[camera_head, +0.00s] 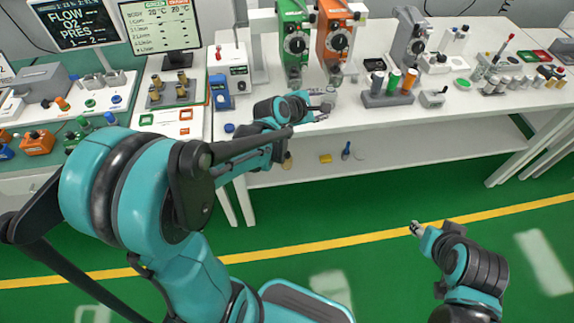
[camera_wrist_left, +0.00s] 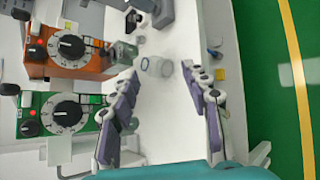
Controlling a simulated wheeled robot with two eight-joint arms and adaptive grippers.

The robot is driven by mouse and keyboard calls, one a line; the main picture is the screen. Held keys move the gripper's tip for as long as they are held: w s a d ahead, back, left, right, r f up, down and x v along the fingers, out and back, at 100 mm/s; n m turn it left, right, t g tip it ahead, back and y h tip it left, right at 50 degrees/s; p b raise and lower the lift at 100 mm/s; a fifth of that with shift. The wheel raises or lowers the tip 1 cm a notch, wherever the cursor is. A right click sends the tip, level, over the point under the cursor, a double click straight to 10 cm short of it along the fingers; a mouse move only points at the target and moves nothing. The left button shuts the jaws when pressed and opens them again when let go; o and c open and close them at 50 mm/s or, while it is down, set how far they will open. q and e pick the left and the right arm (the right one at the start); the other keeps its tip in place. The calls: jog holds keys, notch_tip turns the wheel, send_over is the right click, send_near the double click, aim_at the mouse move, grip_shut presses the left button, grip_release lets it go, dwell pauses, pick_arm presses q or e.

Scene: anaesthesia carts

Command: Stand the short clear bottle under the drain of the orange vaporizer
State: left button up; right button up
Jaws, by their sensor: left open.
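The orange vaporizer (camera_head: 334,38) stands at the back of the white table, right of the green vaporizer (camera_head: 293,40). In the left wrist view the orange vaporizer (camera_wrist_left: 62,46) is at the upper left, with a glass part (camera_wrist_left: 124,53) at its lower end. The short clear bottle (camera_wrist_left: 157,66) stands on the table in front of it, also visible in the head view (camera_head: 329,97). My left gripper (camera_head: 313,107) is open, its fingertips (camera_wrist_left: 156,74) on either side of the bottle with gaps visible. My right gripper (camera_head: 415,228) is over the floor; its finger opening is unclear.
A rack with coloured cylinders (camera_head: 388,97) stands right of the bottle. A blue device (camera_head: 220,92) is left of my left gripper. Small items, including a yellow block (camera_head: 325,159), lie on the lower shelf. The table's front edge is close to my left gripper.

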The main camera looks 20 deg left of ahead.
pick_arm(q)
jog(key=s+f+m+g+y, duration=0.1)
jog(key=s+m+g+y, duration=0.2)
jog(key=s+m, duration=2)
jog(key=s+g, duration=0.1)
jog(key=s, duration=0.2)
jog(key=shift+s+f, duration=0.3)
jog(key=shift+c, duration=0.3)
